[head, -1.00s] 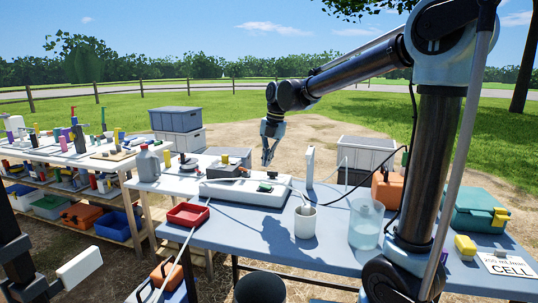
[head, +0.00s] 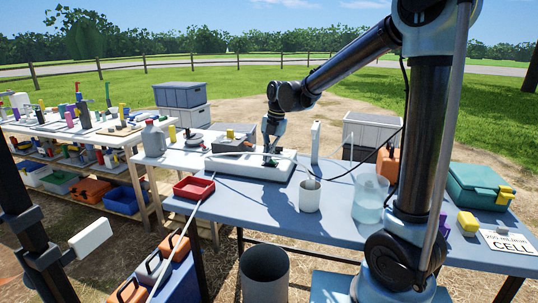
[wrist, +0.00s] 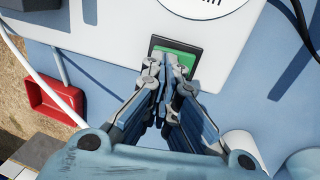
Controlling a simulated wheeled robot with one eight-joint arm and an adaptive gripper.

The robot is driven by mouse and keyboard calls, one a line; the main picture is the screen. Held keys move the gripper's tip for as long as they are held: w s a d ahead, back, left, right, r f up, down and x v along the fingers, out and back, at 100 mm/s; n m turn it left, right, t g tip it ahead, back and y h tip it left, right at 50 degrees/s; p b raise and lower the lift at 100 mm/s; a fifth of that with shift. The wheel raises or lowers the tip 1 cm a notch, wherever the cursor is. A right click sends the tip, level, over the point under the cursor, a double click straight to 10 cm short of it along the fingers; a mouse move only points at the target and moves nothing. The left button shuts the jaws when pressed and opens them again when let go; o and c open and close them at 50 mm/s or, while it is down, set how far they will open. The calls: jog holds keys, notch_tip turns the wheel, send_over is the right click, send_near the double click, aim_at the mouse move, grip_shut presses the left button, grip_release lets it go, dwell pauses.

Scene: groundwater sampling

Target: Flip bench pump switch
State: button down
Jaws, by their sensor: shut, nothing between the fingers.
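The bench pump is a white box (head: 237,166) on the blue table. In the wrist view its top face (wrist: 125,30) carries a green rocker switch (wrist: 178,58) in a black frame. My gripper (head: 270,150) is shut and empty, pointing down at the pump. In the wrist view the closed fingertips (wrist: 167,62) overlap the near part of the green switch. Whether they touch it or hover just above cannot be told. The lower part of the switch is hidden by the fingers.
A red tray (head: 194,187) sits left of the pump, and a white cup (head: 310,196) stands at its right front. A clear beaker (head: 369,197) stands further right. A tube runs from the pump. The table's front middle (head: 330,235) is clear.

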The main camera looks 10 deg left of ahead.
jog(key=shift+a+f+h, duration=0.15)
jog(key=shift+f+h, duration=0.15)
jog(key=shift+h, duration=0.2)
jog(key=shift+d, duration=0.85)
jog(key=shift+r, duration=0.1)
notch_tip(320, 180, up, 14)
jog(key=d, duration=0.2)
jog(key=shift+d+f, duration=0.2)
jog(key=shift+d, duration=0.1)
